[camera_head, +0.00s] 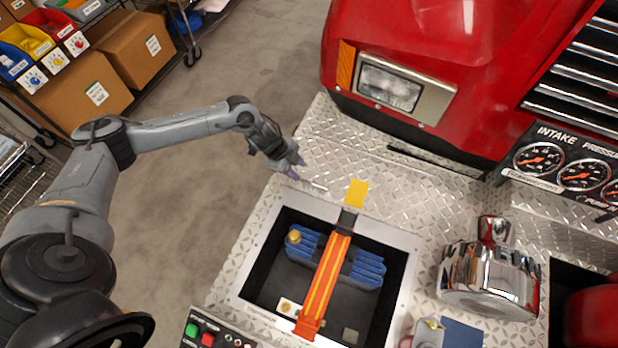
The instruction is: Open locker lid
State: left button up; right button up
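A square open well (233,300) with a light metal rim sits in the diamond-plate bumper. Inside it lies a ribbed blue piece (366,270), crossed by an orange strap (325,285) with a yellow tab (357,193) at its far end. No lid covers this well, and I cannot make out a separate locker lid. My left gripper (297,169) is above the bumper plate, just beyond the well's far left corner. My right gripper is not in view.
A chrome fitting (489,280) stands right of the well, with another dark recess (562,290) beyond. A red truck body with a headlight (388,84) rises behind. A button panel (205,335) is at the near edge. Shelves with boxes (138,48) stand left across clear floor.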

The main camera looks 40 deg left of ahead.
aim_at(311, 183)
pick_arm(q)
jog(key=b+x, duration=0.1)
jog(key=x, duration=0.8)
grip_shut()
